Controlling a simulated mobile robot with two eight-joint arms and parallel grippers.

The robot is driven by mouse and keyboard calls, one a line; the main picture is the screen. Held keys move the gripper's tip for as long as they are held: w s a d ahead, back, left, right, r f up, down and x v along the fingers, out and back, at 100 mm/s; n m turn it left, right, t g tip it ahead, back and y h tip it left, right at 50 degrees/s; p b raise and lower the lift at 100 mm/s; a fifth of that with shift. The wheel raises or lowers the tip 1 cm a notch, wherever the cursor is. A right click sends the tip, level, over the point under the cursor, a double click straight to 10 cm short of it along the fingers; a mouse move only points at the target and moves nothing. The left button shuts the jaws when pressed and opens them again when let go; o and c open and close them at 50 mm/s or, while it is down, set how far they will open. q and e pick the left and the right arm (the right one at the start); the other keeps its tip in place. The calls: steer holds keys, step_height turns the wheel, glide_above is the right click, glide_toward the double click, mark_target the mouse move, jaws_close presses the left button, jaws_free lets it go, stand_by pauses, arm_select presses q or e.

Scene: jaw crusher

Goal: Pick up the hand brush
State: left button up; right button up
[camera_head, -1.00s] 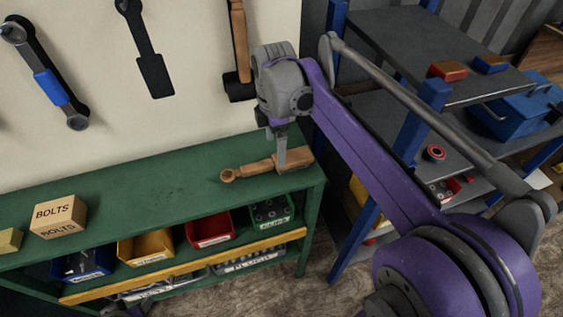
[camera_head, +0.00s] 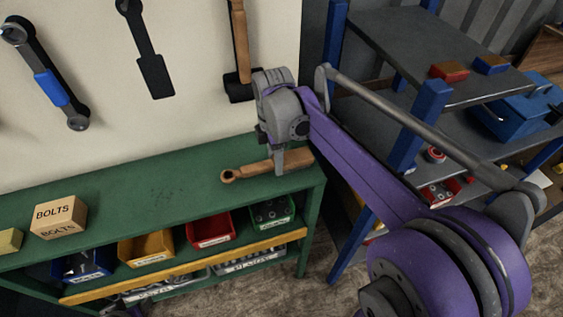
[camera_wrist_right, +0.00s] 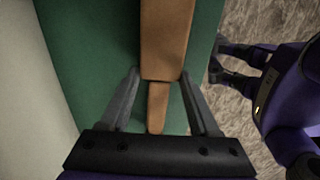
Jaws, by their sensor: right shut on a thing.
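The hand brush (camera_head: 250,168) is tan wood with a rounded end at its left. It lies along the right end of the green bench top (camera_head: 130,190). My right gripper (camera_head: 279,170) points down over the brush, its fingers at the broader part. In the right wrist view, the fingertips (camera_wrist_right: 160,74) are on either side of the brush's wooden body (camera_wrist_right: 168,40), shut on it. A narrower wooden part (camera_wrist_right: 157,105) shows between the fingers. The bristles are hidden. A dark part at the bottom left of the head view may be my left gripper; its jaws are unclear.
A BOLTS box (camera_head: 58,216) stands on the bench's left part. Yellow (camera_head: 146,248) and red (camera_head: 210,229) bins sit on the shelf below. Tools hang on the pale wall behind. A blue-posted shelf rack (camera_head: 405,140) stands close at the right, behind my right arm.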

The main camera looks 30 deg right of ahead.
jaws_close()
step_height(320, 180, up, 10)
stand_by(0.5)
